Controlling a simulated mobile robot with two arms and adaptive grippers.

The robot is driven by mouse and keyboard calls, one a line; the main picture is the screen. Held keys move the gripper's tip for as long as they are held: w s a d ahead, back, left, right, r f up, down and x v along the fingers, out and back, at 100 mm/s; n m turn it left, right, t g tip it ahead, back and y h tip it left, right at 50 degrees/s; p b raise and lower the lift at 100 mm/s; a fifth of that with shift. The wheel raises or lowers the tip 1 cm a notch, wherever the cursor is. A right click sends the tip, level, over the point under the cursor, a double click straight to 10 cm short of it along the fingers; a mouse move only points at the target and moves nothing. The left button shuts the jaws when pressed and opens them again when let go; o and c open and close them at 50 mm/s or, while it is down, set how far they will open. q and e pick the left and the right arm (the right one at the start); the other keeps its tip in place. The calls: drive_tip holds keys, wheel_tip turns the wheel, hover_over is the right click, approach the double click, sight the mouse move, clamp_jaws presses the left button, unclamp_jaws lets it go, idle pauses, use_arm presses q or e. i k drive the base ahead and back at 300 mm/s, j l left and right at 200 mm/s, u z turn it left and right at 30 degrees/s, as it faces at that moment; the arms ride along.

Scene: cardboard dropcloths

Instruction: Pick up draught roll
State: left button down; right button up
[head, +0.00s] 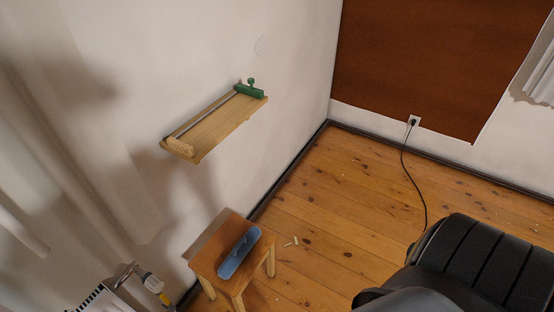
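A long blue object (239,253) lies aslant on the top of a small wooden stool (206,252) at the lower middle of the head view. Its rounded, elongated shape fits a draught roll, but I cannot tell for certain. Nothing is touching it from above. Neither of my grippers shows in the head view.
A wooden wall shelf (218,125) with a green fitting (251,91) juts out above the stool. A black ribbed seat-like object (490,262) fills the lower right. A black cord (409,171) hangs from a wall socket. Small pale pieces (291,242) lie on the otherwise clear floor.

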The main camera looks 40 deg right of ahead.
sight(244, 247)
drive_tip(key=z, duration=0.8)
drive_tip(key=i+l+u, duration=0.3)
drive_tip(key=l, duration=0.45)
drive_tip(key=l+u, duration=0.35)
drive_tip(key=l, duration=0.4)
drive_tip(key=l+u, duration=0.3)
drive_tip(key=l, duration=0.5)
drive_tip(key=i, duration=0.05)
